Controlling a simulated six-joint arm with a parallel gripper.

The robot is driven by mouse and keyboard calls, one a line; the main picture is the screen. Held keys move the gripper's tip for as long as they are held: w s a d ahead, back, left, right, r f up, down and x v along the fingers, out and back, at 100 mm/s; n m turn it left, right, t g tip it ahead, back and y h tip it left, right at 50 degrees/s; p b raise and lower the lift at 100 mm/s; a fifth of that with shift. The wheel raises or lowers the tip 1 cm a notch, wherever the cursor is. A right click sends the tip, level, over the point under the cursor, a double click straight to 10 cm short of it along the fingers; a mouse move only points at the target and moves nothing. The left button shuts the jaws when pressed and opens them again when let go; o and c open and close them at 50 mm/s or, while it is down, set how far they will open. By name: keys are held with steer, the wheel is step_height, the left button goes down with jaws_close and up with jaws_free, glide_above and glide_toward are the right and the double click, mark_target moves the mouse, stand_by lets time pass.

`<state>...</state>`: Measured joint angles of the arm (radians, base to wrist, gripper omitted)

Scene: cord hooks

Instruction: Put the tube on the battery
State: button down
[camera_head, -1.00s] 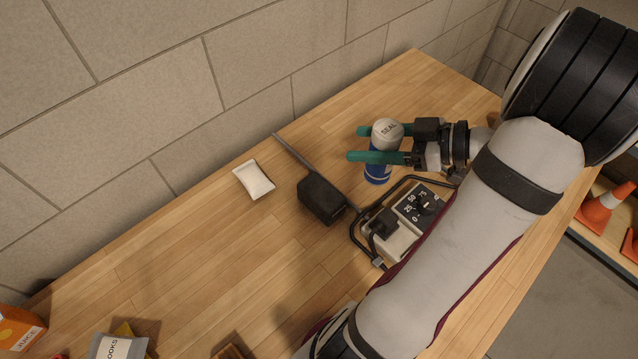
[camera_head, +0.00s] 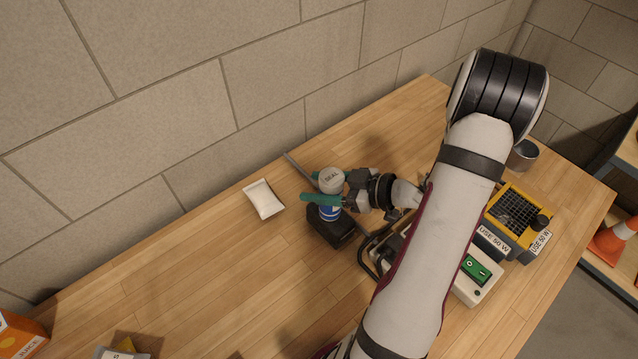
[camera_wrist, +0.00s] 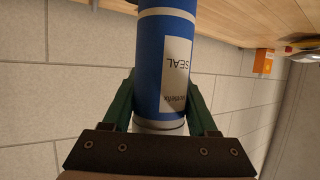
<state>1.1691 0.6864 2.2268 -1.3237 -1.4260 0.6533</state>
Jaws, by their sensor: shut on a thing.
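The blue tube (camera_head: 329,212) marked SEAL has a white top and stands about upright in my gripper (camera_head: 308,188). The teal fingers are shut on it, one on each side. It also shows in the wrist view (camera_wrist: 165,65), blue with a white label, between the fingers (camera_wrist: 160,90). The battery (camera_head: 338,230) appears to be the black block on the table. The tube's lower end overlaps the top of this block in the head view. I cannot tell whether they touch. The tube's far end is cut off in the wrist view.
A thin grey rod (camera_head: 298,168) lies behind the block. A pale device with a black frame (camera_head: 372,258) is close on the right, partly behind my arm. A yellow-topped device (camera_head: 516,212) and a grey can (camera_head: 523,153) stand farther right.

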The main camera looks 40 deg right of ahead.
steer(key=shift+c, duration=0.9)
jaws_free()
steer(key=shift+r, duration=0.1)
steer(key=v, duration=1.2)
steer(key=shift+d, duration=0.1)
